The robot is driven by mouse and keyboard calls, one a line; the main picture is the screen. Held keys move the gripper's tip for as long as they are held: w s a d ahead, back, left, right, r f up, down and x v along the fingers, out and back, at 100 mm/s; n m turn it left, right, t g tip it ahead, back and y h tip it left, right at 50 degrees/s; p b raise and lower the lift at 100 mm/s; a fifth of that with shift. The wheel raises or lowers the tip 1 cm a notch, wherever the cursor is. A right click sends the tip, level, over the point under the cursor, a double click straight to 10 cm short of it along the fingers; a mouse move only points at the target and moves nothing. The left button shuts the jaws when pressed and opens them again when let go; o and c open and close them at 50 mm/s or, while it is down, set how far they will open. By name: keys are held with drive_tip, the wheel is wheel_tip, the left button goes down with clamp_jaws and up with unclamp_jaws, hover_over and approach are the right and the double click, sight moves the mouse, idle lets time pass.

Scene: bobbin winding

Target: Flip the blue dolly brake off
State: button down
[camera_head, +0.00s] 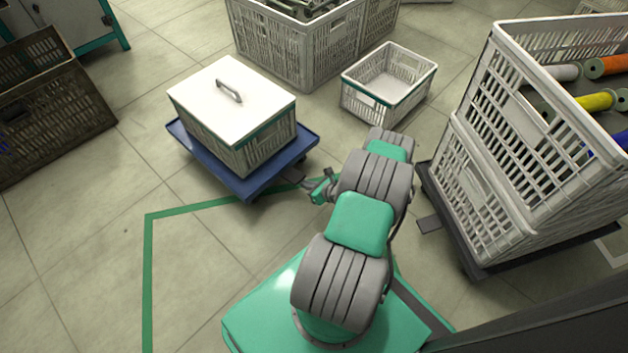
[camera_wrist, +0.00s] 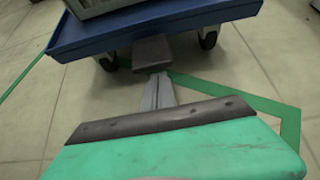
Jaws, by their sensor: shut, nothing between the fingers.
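The blue dolly (camera_head: 190,145) stands on the floor left of centre and carries a lidded grey crate. Its dark brake pedal (camera_head: 292,180) sticks out low at its front right edge. In the wrist view the dolly (camera_wrist: 180,22) spans the top, and the pedal (camera_wrist: 152,53) hangs out below its edge. My gripper (camera_head: 312,186) is low beside the pedal. In the wrist view my gripper (camera_wrist: 158,78) is shut and empty, its fingertips right at the pedal's near end. I cannot tell whether they touch it.
The lidded crate (camera_head: 258,142) has a white lid with a handle. A small open crate (camera_head: 385,112) stands behind my arm.

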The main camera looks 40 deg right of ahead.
drive_tip(key=shift+w+a+r+b, duration=0.1)
drive_tip(key=shift+a+r+b, duration=0.05)
drive_tip(key=shift+r+b, duration=0.3)
